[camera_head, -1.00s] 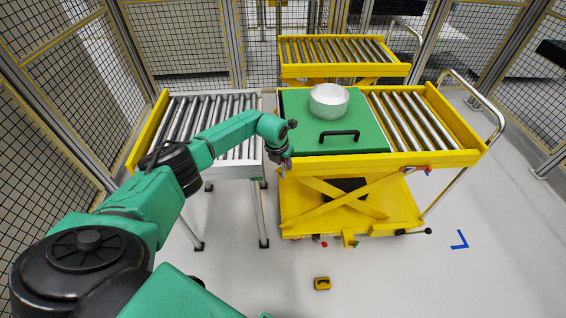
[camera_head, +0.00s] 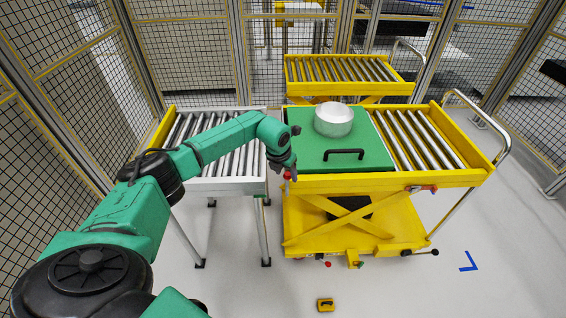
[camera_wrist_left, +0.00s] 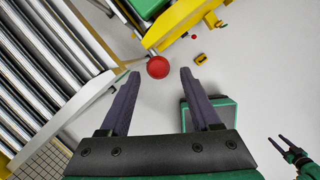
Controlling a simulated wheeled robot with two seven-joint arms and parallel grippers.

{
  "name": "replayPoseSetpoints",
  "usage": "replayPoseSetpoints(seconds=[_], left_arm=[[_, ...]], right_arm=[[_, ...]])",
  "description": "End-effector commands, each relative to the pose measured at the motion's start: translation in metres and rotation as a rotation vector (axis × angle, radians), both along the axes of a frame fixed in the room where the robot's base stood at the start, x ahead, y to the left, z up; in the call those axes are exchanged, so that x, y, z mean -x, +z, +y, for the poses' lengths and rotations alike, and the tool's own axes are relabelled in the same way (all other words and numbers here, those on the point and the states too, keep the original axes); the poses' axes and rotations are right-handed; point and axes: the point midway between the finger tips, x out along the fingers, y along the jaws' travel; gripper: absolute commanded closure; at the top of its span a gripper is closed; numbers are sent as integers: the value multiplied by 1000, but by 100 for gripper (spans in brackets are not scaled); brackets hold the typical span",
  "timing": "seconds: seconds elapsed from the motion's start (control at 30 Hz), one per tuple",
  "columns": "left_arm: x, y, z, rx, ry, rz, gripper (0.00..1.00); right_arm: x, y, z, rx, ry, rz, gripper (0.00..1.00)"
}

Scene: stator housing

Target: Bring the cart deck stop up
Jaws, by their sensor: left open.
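The yellow lift cart (camera_head: 400,181) stands at centre right, with a green plate on its roller deck. A red ball knob (camera_head: 287,175) sits at its front left deck corner. In the left wrist view the knob (camera_wrist_left: 158,67) appears between and just beyond the fingertips. My left gripper (camera_head: 284,166) is open and empty at that corner, pointing down; contact with the knob cannot be told. A red-ended lever (camera_head: 422,188) is on the cart's front right edge. My right gripper (camera_wrist_left: 277,141) shows small in the left wrist view, its fingers apart.
A grey roller table (camera_head: 225,186) stands left of the cart. The green plate (camera_head: 375,157) carries a silver ring (camera_head: 334,119) and a black handle (camera_head: 344,154). A second yellow cart (camera_head: 350,72) stands behind. A small yellow box (camera_head: 325,305) lies on the open floor in front.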

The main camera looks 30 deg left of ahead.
Motion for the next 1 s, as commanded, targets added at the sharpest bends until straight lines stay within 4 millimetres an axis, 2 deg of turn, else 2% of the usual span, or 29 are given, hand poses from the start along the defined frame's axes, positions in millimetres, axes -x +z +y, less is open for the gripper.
replayPoseSetpoints(seconds=[0.2,0.3,0.4,1.0], left_arm=[[15,50,0,0,-2,-4,36],[21,69,-1,0,0,-2,36],[24,79,-1,1,-1,0,36],[25,81,-1,1,0,2,36]], right_arm=[[0,-16,1,-1,1,0,43],[0,-20,2,-2,0,0,43],[0,-21,3,-3,0,0,43],[0,-20,3,-4,-1,0,43]])
